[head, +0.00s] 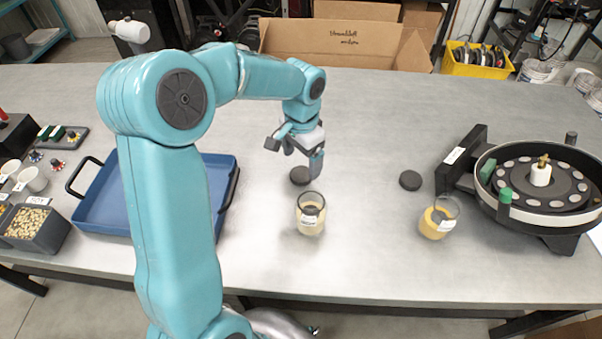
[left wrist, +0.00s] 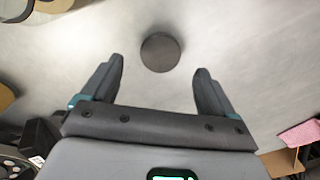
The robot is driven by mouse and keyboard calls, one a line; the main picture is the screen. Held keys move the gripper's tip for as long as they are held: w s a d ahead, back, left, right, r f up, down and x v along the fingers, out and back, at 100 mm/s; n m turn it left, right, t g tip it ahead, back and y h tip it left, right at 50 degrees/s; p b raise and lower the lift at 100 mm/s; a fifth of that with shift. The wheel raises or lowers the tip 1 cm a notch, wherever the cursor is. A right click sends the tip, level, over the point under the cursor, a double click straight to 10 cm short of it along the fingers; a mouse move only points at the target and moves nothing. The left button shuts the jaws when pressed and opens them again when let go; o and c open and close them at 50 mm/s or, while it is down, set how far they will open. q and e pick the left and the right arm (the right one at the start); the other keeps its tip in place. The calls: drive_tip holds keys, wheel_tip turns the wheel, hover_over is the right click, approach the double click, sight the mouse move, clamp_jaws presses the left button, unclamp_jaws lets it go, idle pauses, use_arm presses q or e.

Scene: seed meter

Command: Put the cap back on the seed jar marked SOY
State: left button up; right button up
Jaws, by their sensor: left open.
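Two open glass jars stand upright on the table in the head view, one with pale contents (head: 311,221) near the middle and one with yellow contents (head: 435,226) to the right. Each has a white label too small to read, so I cannot tell which says SOY. A dark round cap (head: 300,176) lies flat just behind the pale jar; another dark cap (head: 410,180) lies behind the yellow jar. My left gripper (head: 294,154) is open and empty above the cap near the pale jar. In the left wrist view a dark cap (left wrist: 160,52) shows just beyond the spread fingertips (left wrist: 159,70), apart from them.
A blue tray (head: 100,206) with dark handles lies left, partly behind my left arm. A seed bin (head: 37,228) stands at far left. A round seed meter (head: 540,190) stands at right. A cardboard box (head: 345,45) is behind the table. The table's back middle is clear.

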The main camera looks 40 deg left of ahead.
sight(301, 173)
use_arm(q)
wheel_tip(301, 173, down, 4)
drive_tip(key=shift+f, duration=0.25)
drive_tip(key=c, duration=1.1)
